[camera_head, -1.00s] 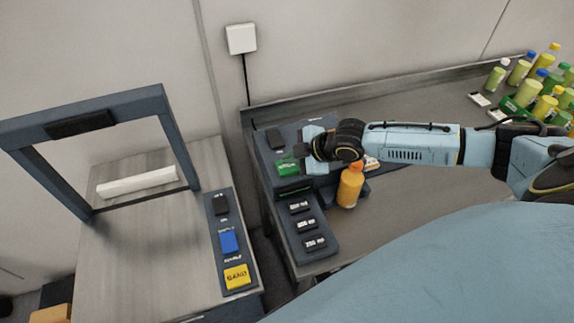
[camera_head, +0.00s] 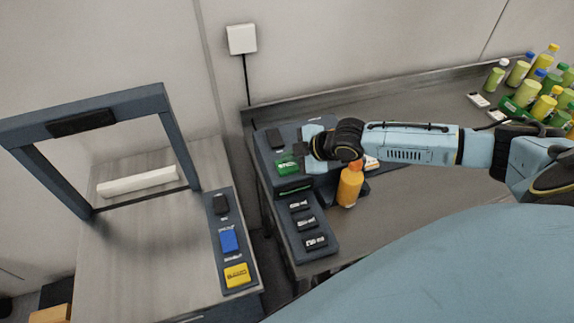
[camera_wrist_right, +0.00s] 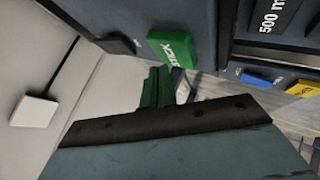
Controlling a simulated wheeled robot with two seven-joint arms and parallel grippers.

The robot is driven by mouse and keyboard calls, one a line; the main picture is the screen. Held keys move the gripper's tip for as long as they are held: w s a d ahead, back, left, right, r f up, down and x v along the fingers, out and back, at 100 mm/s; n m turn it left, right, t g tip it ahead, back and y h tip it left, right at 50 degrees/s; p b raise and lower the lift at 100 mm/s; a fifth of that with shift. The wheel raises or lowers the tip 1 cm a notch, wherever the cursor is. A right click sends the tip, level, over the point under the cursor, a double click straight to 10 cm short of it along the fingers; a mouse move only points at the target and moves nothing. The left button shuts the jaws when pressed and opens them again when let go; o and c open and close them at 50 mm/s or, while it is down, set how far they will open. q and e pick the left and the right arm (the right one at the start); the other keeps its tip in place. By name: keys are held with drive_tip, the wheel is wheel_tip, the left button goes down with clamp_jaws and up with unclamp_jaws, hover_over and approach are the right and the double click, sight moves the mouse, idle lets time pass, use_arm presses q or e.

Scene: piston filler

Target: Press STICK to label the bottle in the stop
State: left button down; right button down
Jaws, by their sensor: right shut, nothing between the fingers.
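The green STICK button (camera_head: 287,164) is on the dark labelling machine at the left end of the bench. It also shows in the right wrist view (camera_wrist_right: 174,49), its label readable. My right gripper (camera_head: 304,157) is shut and empty, its fingertips just right of the button. In the wrist view the fingertips (camera_wrist_right: 160,86) are close to the button; I cannot tell whether they touch it. An orange bottle (camera_head: 349,187) with an orange cap stands upright at the machine's right side, partly below my wrist. The stop itself is mostly hidden by my gripper. My left gripper is not in view.
Several dark volume keys (camera_head: 307,222) line the panel in front of the button. A separate wooden table (camera_head: 150,250) at left carries a dark frame and blue (camera_head: 229,241) and yellow (camera_head: 237,275) buttons. Several bottles (camera_head: 535,88) stand at the far right.

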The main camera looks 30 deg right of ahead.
sight(293, 165)
drive_tip(key=shift+s+a+f, duration=0.2)
drive_tip(key=shift+s+f, duration=0.1)
drive_tip(key=shift+f, duration=0.25)
drive_tip(key=shift+s+a+f, duration=0.15)
drive_tip(key=shift+s+f, duration=0.1)
drive_tip(key=shift+f, duration=0.3)
drive_tip(key=shift+w+d+f+g, duration=0.1)
drive_tip(key=shift+w+d+g, duration=0.05)
drive_tip(key=shift+d+g, duration=0.15)
drive_tip(key=shift+d, duration=0.1)
drive_tip(key=shift+w+d+r+p, duration=0.1)
drive_tip(key=shift+w+r+p, duration=0.1)
drive_tip(key=shift+r+p, duration=0.45)
drive_tip(key=shift+d+r, duration=0.15)
drive_tip(key=shift+d, duration=0.1)
drive_tip(key=shift+w+a+r, duration=0.1)
drive_tip(key=shift+r, duration=0.05)
drive_tip(key=shift+r+p, duration=0.2)
drive_tip(key=shift+p, duration=0.1)
wheel_tip(293, 165, up, 5)
drive_tip(key=p, duration=0.4)
drive_tip(key=shift+f+p, duration=0.1)
drive_tip(key=shift+p, duration=0.2)
drive_tip(key=shift+f, duration=0.1)
